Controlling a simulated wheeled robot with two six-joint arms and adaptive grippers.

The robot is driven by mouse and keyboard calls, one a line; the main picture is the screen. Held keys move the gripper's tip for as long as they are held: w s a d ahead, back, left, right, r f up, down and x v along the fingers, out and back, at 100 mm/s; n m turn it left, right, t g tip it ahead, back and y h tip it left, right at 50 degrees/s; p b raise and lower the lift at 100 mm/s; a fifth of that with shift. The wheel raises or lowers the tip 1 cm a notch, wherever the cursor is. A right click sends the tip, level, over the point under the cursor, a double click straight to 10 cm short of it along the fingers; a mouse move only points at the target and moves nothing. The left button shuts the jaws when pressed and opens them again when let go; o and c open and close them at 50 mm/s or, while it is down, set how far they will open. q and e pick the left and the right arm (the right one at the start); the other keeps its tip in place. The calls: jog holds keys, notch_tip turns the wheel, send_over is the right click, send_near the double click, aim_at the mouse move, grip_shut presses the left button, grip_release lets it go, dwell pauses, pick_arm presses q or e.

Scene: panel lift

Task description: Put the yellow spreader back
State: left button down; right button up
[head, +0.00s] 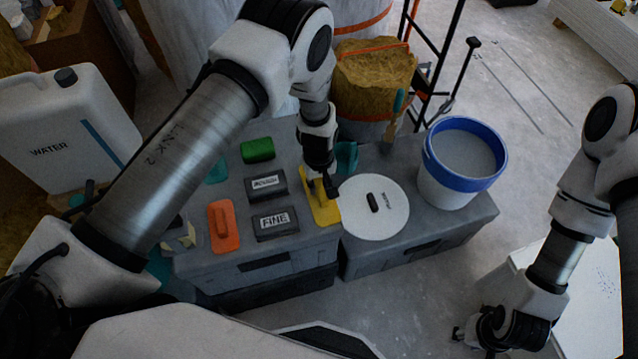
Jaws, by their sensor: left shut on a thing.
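The yellow spreader (324,213) is a flat yellow piece near the right edge of the left grey box (290,258). My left gripper (321,188) is over it and shut on it, and covers its middle. I cannot tell whether the spreader rests on the box top or is just above it. My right gripper (474,338) is low at the lower right, away from the boxes. Its fingers are small and dark, so its opening is unclear.
An orange float (222,226), a grey block marked FINE (275,222), another labelled block (266,184) and a green block (257,150) lie left of the spreader. A white round lid (385,222) and a blue-rimmed bucket (460,185) stand on the right box (440,237).

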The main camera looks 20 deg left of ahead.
aim_at(319, 185)
pick_arm(q)
jog(key=shift+f, duration=0.15)
jog(key=c, duration=1)
grip_release()
notch_tip(319, 185, up, 12)
jog(key=shift+r, duration=0.25)
